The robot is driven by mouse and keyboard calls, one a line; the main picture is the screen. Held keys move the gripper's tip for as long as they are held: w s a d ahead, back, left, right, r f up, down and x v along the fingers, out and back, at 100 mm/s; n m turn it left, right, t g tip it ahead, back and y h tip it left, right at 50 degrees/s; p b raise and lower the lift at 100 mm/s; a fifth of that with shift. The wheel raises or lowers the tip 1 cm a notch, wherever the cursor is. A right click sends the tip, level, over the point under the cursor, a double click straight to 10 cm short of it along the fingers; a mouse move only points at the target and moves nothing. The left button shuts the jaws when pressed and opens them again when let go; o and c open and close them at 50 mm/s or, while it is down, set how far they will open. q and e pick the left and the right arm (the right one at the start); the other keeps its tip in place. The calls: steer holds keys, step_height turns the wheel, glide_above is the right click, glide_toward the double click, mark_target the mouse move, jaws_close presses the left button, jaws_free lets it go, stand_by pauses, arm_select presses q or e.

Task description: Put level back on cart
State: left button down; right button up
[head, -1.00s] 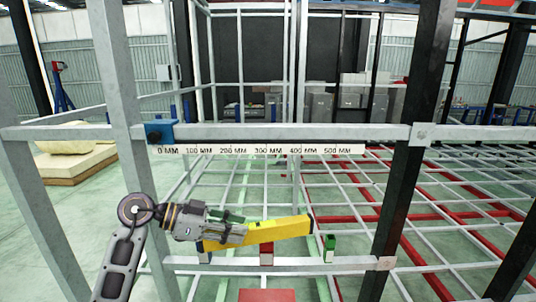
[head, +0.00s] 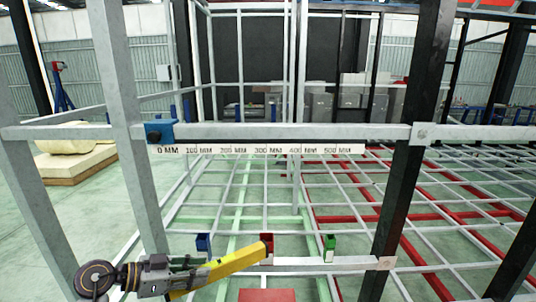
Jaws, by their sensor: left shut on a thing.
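The yellow level (head: 236,263) is held by my left gripper (head: 190,276) at the lower left of the head view. The gripper is shut on the level's left end. The level slants up to the right, and its far end shows in front of the red block on the lower rail. I cannot tell whether they touch. My right gripper is not in view. I cannot make out the cart for certain; a red flat surface (head: 267,295) shows at the bottom edge.
A grey frame rail (head: 290,132) with a millimetre scale (head: 255,149) crosses the view. The lower rail (head: 335,261) carries a blue block (head: 203,243), a red block (head: 267,241) and a green block (head: 330,245). A dark post (head: 405,170) stands at right.

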arm_select(q)
steer(key=shift+n+t, duration=0.5)
steer(key=shift+s+a+f, duration=0.5)
steer(key=shift+a+f, duration=0.3)
steer(key=shift+f, duration=0.05)
steer(key=shift+s+a+f, duration=0.45)
steer(key=shift+a+f, duration=0.3)
steer(key=shift+f, duration=0.05)
steer(key=shift+r, duration=0.15)
steer(key=shift+p, duration=0.3)
